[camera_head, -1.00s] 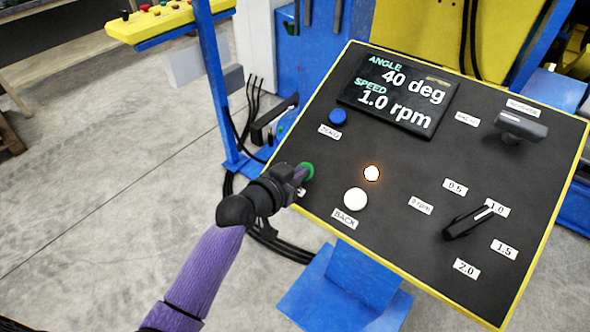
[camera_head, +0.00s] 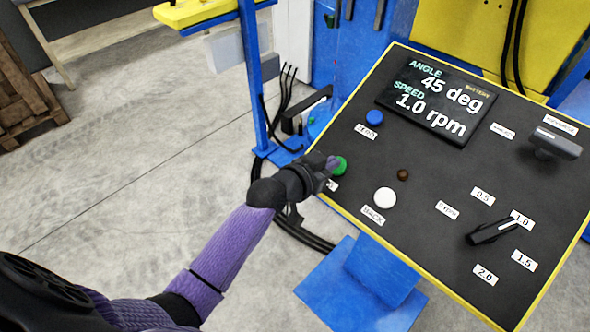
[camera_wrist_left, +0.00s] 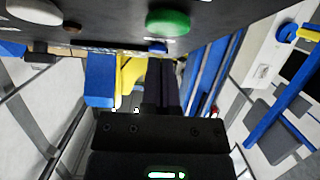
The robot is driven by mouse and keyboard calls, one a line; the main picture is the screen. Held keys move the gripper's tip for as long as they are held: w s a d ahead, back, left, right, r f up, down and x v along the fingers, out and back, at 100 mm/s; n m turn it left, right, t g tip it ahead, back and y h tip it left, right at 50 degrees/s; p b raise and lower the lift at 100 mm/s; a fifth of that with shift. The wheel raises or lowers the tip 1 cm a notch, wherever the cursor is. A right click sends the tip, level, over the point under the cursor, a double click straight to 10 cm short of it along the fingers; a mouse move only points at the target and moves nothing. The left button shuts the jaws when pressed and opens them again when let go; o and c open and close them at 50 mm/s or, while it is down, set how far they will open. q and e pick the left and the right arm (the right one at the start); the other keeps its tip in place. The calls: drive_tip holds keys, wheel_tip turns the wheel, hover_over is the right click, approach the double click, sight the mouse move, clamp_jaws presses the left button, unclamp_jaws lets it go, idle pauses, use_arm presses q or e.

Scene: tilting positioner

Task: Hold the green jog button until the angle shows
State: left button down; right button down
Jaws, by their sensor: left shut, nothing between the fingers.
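The green jog button (camera_head: 341,166) sits at the left edge of the tilted black control panel (camera_head: 420,180). My left gripper (camera_head: 331,162) is shut and empty, its tips right by the green button. I cannot tell whether they touch it. In the left wrist view the green button (camera_wrist_left: 168,22) is at the top and the shut fingers (camera_wrist_left: 161,85) are below it, with a gap in the picture. The display (camera_head: 436,100) reads angle 45 deg and speed 1.0 rpm. The small round lamp (camera_head: 403,174) is dark. My right gripper is not in view.
A blue button (camera_head: 374,117) is above the green one, and a white button (camera_head: 385,197) marked BACK is to its lower right. A black speed knob (camera_head: 492,233) points at 1.0. Blue posts and cables stand behind.

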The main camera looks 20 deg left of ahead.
use_arm(q)
drive_tip(key=p+v, duration=0.1)
drive_tip(key=v, duration=0.9)
drive_tip(key=shift+r, duration=0.2)
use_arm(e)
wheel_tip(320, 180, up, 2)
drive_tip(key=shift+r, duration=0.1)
use_arm(q)
drive_tip(key=shift+s+a, duration=0.1)
